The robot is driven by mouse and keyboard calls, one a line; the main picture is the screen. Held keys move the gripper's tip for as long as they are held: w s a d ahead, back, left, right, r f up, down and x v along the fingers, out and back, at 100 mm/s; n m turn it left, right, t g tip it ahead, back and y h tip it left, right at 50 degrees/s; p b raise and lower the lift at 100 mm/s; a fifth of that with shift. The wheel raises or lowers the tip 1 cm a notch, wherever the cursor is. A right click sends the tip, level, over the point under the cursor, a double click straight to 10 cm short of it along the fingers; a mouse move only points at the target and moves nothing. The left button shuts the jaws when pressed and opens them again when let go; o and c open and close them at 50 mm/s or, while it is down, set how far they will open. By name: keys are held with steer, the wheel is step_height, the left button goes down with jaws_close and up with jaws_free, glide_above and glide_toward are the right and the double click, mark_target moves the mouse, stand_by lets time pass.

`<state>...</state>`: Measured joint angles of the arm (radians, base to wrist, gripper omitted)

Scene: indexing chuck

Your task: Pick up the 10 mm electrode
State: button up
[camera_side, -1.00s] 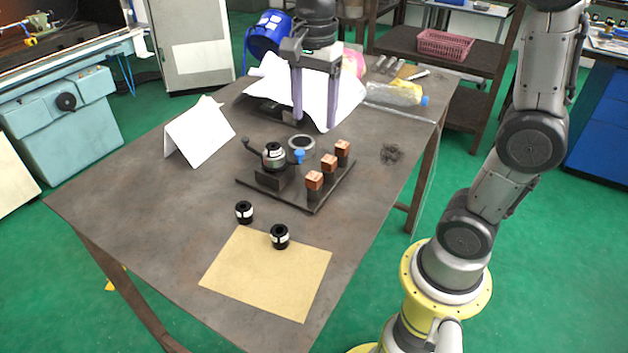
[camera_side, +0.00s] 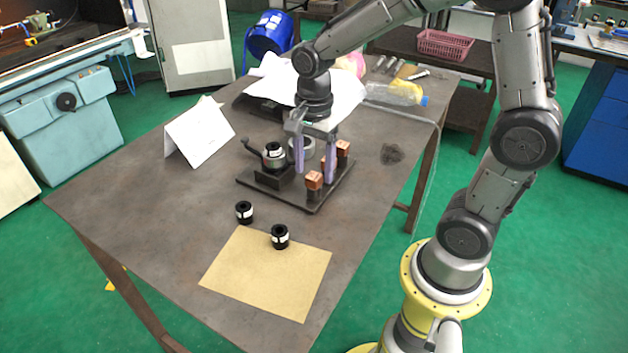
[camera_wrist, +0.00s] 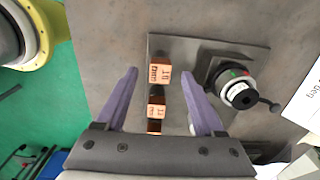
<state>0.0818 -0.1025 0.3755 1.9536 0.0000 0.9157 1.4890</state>
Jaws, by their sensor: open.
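Three copper-coloured electrode blocks stand in a row on dark holders on a black plate. The front block (camera_side: 314,180) is the nearest to the side camera. In the wrist view its top label appears to read 10 mm, so I take it as the 10 mm electrode (camera_wrist: 160,74). The middle block (camera_wrist: 156,111) has a label too small to read surely. The rear block (camera_side: 343,147) shows at the back. My gripper (camera_side: 315,175) is open and empty, pointing down above the row. One finger partly hides the middle block in the side view.
The chuck (camera_side: 273,155) with its handle stands left of the row on the same plate (camera_side: 320,202). Two black collars (camera_side: 244,212) stand in front, one on a tan sheet (camera_side: 265,280). A folded white card (camera_side: 200,132) is at left. The table's front left is clear.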

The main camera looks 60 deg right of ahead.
steer(key=shift+f, duration=0.75)
jaws_close()
